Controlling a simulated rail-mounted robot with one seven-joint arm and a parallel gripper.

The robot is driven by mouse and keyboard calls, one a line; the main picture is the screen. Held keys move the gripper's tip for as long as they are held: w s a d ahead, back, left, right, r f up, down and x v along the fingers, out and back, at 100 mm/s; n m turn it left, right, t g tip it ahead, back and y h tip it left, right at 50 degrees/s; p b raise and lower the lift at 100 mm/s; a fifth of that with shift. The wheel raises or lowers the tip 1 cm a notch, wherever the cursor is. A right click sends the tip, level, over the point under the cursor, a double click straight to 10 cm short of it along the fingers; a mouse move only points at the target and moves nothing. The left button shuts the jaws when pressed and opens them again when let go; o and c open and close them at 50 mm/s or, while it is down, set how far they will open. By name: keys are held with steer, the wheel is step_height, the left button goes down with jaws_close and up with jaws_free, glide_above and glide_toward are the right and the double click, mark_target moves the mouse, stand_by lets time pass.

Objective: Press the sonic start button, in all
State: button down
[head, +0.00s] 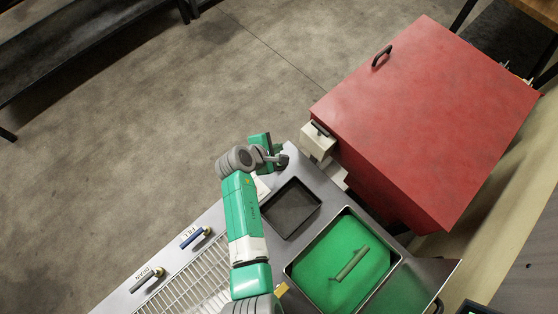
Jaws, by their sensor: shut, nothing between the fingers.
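No sonic start button can be made out in the head view; my arm and gripper cover part of the bench's far edge. A small white panel (262,188) shows partly behind my arm. My gripper (281,160) is at the far corner of the metal bench, shut and empty, left of a cream box (318,140). Whether it touches anything cannot be told. A tank with a bright green surface (325,270) is set in the bench, with a grey-green bar (352,263) across it.
A dark square tray (291,208) lies between my arm and the green tank. A blue FILL handle (191,238) and a grey DRAIN handle (146,281) line the left edge beside a wire rack (187,283). A large red cabinet (425,120) stands at the right. Open floor lies left.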

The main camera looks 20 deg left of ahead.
step_height(320, 180, down, 6)
steer(key=b, duration=0.5)
steer(key=shift+f, duration=0.35)
stand_by(1.4)
steer(key=shift+f+b, duration=0.3)
steer(key=shift+f, duration=0.15)
steer(key=shift+f+b, duration=0.4)
steer(key=shift+f, duration=0.2)
stand_by(0.5)
steer(key=shift+r, duration=0.15)
steer(key=shift+r+p, duration=0.85)
steer(key=shift+p, duration=0.25)
